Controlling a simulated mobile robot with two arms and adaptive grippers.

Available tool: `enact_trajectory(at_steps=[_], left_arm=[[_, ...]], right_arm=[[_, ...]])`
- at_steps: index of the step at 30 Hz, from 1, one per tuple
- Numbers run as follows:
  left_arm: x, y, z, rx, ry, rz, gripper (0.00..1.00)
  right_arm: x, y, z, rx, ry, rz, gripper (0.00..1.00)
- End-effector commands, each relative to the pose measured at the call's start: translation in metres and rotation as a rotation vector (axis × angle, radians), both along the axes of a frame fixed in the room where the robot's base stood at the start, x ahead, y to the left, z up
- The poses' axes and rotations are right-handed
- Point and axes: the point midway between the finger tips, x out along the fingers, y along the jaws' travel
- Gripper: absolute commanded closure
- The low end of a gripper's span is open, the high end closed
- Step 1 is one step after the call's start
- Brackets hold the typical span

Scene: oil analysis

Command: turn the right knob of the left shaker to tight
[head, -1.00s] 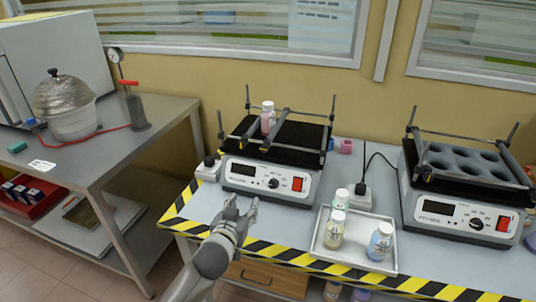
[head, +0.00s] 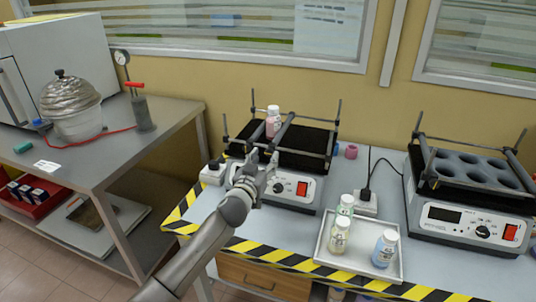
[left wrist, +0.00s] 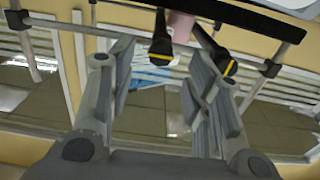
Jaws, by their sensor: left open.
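The left shaker (head: 292,190) stands on the bench, with a black platform and metal clamp bars on top. My left gripper (head: 263,158) is at the shaker's front edge, open and empty, and covers part of its front panel. In the left wrist view two black knobs with yellow marks, one knob (left wrist: 160,47) and another knob (left wrist: 223,63), show near the top, just beyond the open fingers of my left gripper (left wrist: 160,85). I cannot tell which is the right one there. The fingers appear apart from both knobs. My right gripper is not in view.
A bottle with a pinkish body (head: 273,123) stands on the left shaker between the bars. A tray (head: 325,250) with several bottles is in front, right of my gripper. The right shaker (head: 465,222) stands further right. A side table (head: 75,170) is at left.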

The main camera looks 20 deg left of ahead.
Motion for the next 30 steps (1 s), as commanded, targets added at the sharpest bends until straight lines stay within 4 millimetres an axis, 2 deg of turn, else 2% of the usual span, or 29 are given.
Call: enact_trajectory(at_steps=[3, 9, 23, 30], left_arm=[[0.015, -0.001, 0.001, -0.002, 0.000, 0.000, 0.54], [0.032, -0.001, 0.000, -0.002, 0.000, 0.001, 0.54], [0.039, -0.002, 0.000, -0.001, 0.001, 0.000, 0.54], [0.039, -0.002, 0.000, -0.001, 0.001, 0.000, 0.84]], right_arm=[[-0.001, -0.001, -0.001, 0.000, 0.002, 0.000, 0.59], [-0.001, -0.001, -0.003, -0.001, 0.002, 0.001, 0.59], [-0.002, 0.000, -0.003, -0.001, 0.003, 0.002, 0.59], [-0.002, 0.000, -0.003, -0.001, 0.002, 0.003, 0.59]])
